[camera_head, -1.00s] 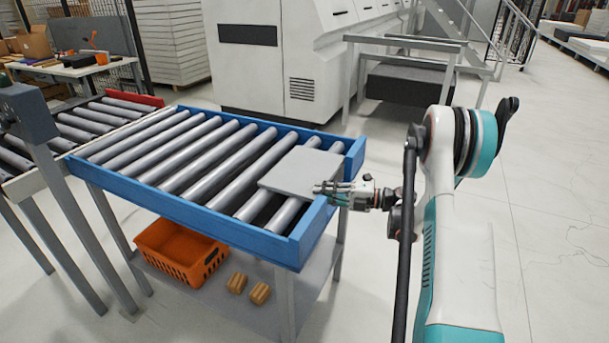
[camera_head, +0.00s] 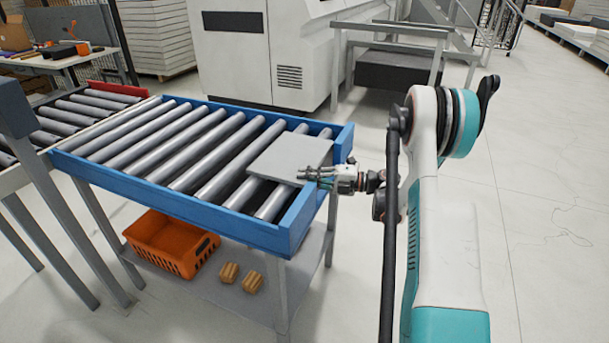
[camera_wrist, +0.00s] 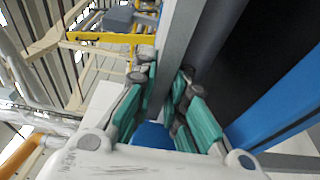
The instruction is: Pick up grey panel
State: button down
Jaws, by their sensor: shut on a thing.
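The grey panel (camera_head: 288,157) is a flat, square board at the right end of the blue-framed roller conveyor (camera_head: 172,203). It lies over the last rollers; I cannot tell whether it is raised off them. My gripper (camera_head: 312,174) reaches in from the right and is shut on the panel's near right edge. In the wrist view, the panel (camera_wrist: 181,45) shows nearly edge-on, running up from between the teal finger pads of my gripper (camera_wrist: 163,112). The fingertips' contact with the panel is partly hidden there.
The conveyor's raised blue side rails border the panel. An orange crate (camera_head: 170,243) and two small wooden blocks (camera_head: 240,277) sit on the shelf below. A large white machine (camera_head: 235,65) stands behind. Open floor (camera_head: 545,220) lies to the right.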

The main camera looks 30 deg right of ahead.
notch_tip(320, 180, up, 19)
jog(key=p, duration=0.6)
jog(key=s+d+r+p, duration=0.5)
jog(key=s+d+r, duration=0.2)
jog(key=d+r, duration=0.2)
jog(key=shift+s+d+r, duration=0.2)
jog(key=shift+d+r, duration=0.05)
jog(key=shift+r, duration=0.45)
